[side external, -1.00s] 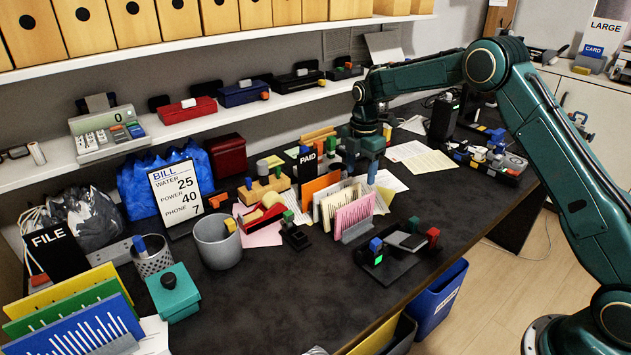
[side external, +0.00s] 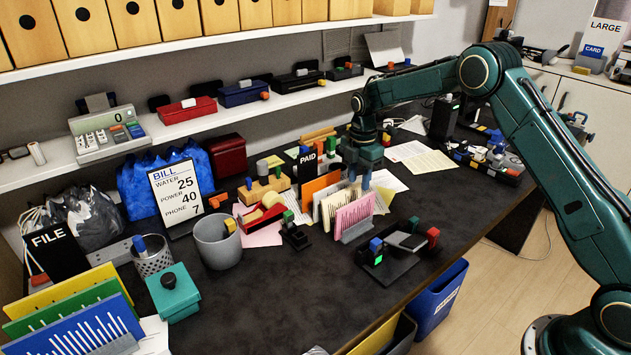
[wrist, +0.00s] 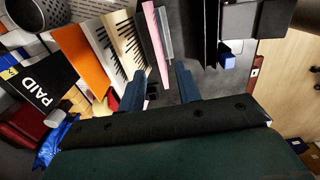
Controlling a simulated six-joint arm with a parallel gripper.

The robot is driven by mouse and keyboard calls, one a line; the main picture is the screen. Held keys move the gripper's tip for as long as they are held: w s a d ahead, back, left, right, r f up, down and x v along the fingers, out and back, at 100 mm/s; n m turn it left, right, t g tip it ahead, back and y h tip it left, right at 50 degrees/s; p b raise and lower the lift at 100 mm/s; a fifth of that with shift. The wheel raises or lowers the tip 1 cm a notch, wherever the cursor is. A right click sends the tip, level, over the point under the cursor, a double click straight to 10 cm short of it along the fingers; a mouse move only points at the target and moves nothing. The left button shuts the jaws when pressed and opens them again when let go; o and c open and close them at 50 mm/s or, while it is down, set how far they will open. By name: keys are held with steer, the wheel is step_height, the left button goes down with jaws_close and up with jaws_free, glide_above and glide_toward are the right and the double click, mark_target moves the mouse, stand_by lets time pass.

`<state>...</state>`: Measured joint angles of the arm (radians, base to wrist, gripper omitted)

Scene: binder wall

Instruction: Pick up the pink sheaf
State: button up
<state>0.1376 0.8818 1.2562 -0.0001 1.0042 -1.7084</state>
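The pink sheaf (side external: 354,213) stands upright, with dark slots on its face, at the front of a row of sheaves on the desk. It shows edge-on in the wrist view (wrist: 154,42), with a grey plate (wrist: 164,32) along its side. My gripper (side external: 360,180) is above and just behind the row, over the cream sheaves (side external: 331,204) and the pink sheaf. In the wrist view my gripper (wrist: 159,88) has its two blue fingers apart, and the pink sheaf lines up with the gap between them. Nothing is held.
An orange divider (side external: 317,187) and a black PAID sign (side external: 307,166) stand behind the sheaves. A stamp-like device with a green light (side external: 379,259) sits in front to the right. A grey cup (side external: 217,243) is to the left. The front middle of the desk is clear.

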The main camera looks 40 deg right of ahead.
mark_target(356, 201)
steer(key=shift+f, duration=2.65)
steer(key=shift+w+f, duration=0.1)
steer(key=shift+f, duration=2.5)
steer(key=shift+f, duration=0.25)
jaws_close()
